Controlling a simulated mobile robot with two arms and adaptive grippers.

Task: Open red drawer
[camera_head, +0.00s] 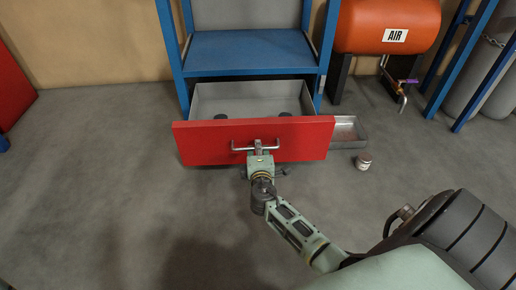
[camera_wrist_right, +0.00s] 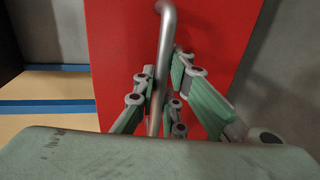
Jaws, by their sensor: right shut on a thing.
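The red drawer (camera_head: 205,142) sits low in a blue shelf frame and stands pulled out. Its grey inside shows behind the red front, with dark round things in it. A metal bar handle (camera_head: 241,148) runs across the front. My right gripper (camera_head: 260,150) is shut on the handle near its middle. In the right wrist view the handle (camera_wrist_right: 167,40) passes between the green fingers of the right gripper (camera_wrist_right: 168,98), with the red front (camera_wrist_right: 120,40) behind. My left gripper is not in view.
The blue shelf (camera_head: 250,52) stands against the wall. A red air tank (camera_head: 385,22) with a valve is to its right. A grey tray (camera_head: 345,133) and a small can (camera_head: 363,161) lie right of the drawer. The floor in front is clear.

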